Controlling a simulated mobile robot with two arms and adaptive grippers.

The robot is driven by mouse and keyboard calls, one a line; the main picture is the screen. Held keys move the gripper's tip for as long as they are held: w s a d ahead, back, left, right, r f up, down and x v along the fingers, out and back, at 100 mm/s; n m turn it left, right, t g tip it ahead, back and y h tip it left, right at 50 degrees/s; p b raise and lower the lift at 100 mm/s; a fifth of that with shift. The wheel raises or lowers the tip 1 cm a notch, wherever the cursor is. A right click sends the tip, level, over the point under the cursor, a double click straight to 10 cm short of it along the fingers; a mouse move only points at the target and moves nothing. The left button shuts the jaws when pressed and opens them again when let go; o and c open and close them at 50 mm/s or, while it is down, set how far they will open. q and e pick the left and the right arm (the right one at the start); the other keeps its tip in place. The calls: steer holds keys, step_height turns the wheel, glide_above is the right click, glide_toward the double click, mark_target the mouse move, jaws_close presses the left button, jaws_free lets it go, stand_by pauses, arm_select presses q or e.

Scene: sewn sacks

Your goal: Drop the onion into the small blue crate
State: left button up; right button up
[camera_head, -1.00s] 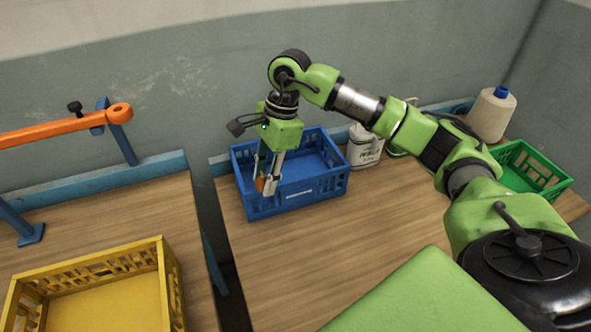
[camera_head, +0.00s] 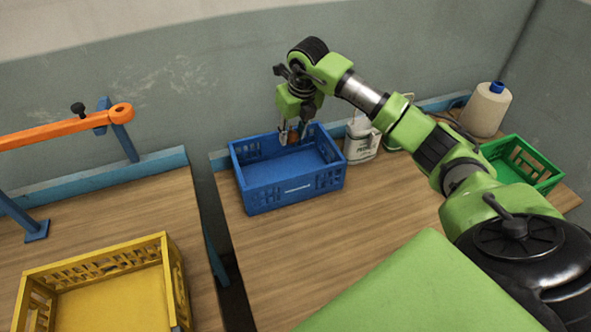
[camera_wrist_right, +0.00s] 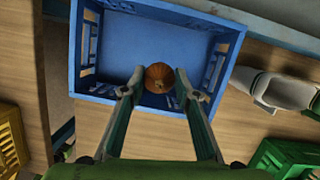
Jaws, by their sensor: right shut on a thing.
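The small blue crate (camera_head: 290,190) stands on the wooden table in the middle of the head view; its floor looks empty. My right gripper (camera_head: 293,136) is above the crate's back edge, pointing down, shut on the onion (camera_head: 293,138). The onion is small, round and orange-brown, partly hidden by the fingers in the head view. In the right wrist view the onion (camera_wrist_right: 159,77) sits between the fingertips of my right gripper (camera_wrist_right: 160,82), with the crate (camera_wrist_right: 150,14) behind it. My left gripper is not in view.
A yellow crate (camera_head: 168,282) stands on the left table, with a gap between the tables. A white bottle (camera_head: 360,143) stands just right of the blue crate. A green crate (camera_head: 524,165) and a yarn cone (camera_head: 486,108) are at the far right.

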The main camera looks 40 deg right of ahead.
step_height(320, 180, down, 5)
steer(key=b, duration=0.3)
steer(key=o, duration=1)
steer(key=shift+o, duration=0.2)
steer(key=v, duration=1.2)
